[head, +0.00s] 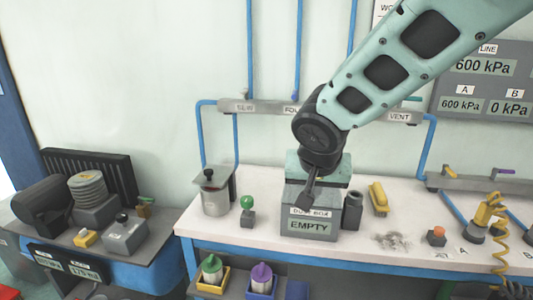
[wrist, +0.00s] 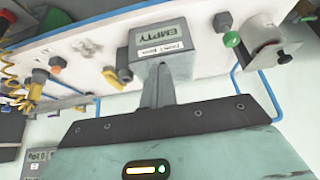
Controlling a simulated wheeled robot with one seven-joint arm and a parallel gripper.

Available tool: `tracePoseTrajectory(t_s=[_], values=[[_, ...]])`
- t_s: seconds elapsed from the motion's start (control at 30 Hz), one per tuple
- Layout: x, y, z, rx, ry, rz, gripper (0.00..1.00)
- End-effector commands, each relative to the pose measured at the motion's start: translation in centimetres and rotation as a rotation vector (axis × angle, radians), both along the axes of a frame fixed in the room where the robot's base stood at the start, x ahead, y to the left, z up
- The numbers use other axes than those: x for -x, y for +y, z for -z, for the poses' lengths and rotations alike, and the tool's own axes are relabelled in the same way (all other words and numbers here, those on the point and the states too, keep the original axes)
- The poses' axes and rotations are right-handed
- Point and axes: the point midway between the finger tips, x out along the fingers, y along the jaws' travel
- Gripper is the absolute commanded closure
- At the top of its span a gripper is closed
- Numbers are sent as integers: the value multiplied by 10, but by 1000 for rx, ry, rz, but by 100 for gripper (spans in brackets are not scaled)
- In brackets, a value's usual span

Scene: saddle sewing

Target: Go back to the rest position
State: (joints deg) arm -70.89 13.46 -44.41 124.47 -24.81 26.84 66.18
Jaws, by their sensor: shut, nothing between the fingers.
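My gripper (head: 309,203) is shut and empty. In the head view it points down in front of a grey box (head: 311,229) labelled "EMPTY", hiding part of its upper face. My pale green arm reaches in from the upper right. In the wrist view, which is turned upside down, my gripper (wrist: 158,68) shows as a closed grey finger shape in front of the same box (wrist: 181,52). I cannot tell whether the fingers touch the box.
On the white bench (head: 260,228) stand a metal pot (head: 215,197), a green-knobbed piece (head: 247,210), a dark cylinder (head: 352,209) and a yellow brush-like piece (head: 378,197). Grey debris (head: 392,241) lies at right. A coiled yellow hose tool (head: 487,211) stands farther right. A pipe rail (head: 265,106) runs behind.

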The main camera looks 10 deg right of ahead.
Motion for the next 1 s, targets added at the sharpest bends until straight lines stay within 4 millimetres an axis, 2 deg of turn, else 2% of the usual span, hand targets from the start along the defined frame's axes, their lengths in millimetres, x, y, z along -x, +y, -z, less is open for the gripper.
tracePoseTrajectory(t_s=[0.17, 0.27, 0.5, 0.6, 0.7, 0.8, 1.0], values=[[45, 5, 21, -4, 148, -141, 100], [83, 11, 29, -8, 248, -280, 100], [175, 19, 34, 5, 410, -644, 100], [205, 19, 35, 22, 447, -775, 100], [226, 18, 37, 40, 474, -868, 100], [239, 17, 38, 52, 489, -927, 100], [243, 17, 39, 57, 495, -950, 100]])
